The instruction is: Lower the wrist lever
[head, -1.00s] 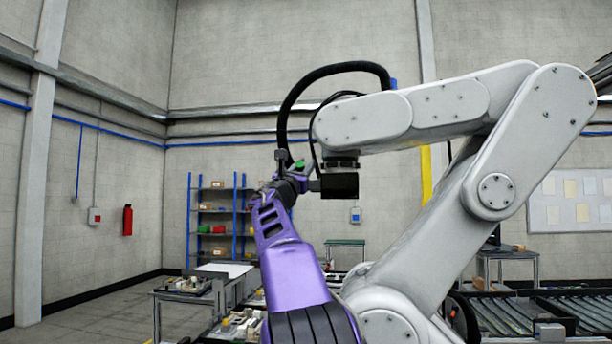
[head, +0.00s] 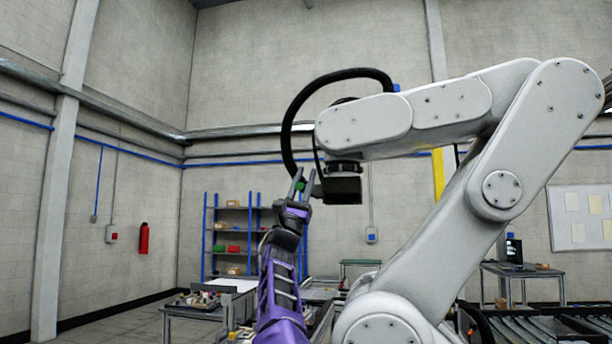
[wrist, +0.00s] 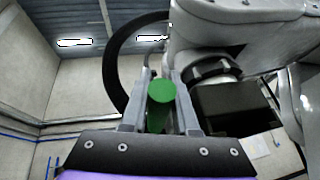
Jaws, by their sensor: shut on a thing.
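The wrist lever shows as a green round knob (head: 301,186) beside the wrist of a large grey industrial arm (head: 440,110). In the wrist view the green knob (wrist: 160,98) sits between my grey fingers, and its green shaft goes down behind the jaw base. My gripper (head: 303,178) points upward, with its purple and black wrist below, and is shut on the green lever. Its fingers (wrist: 161,78) flank the knob on both sides in the wrist view. The lever's joint to the grey arm is hidden.
A black block (head: 341,190) hangs under the grey arm's wrist, close right of my gripper. A thick black hose (head: 288,115) loops on the left. A blue shelf (head: 232,235) and work tables (head: 195,313) stand behind. Open air lies to the left.

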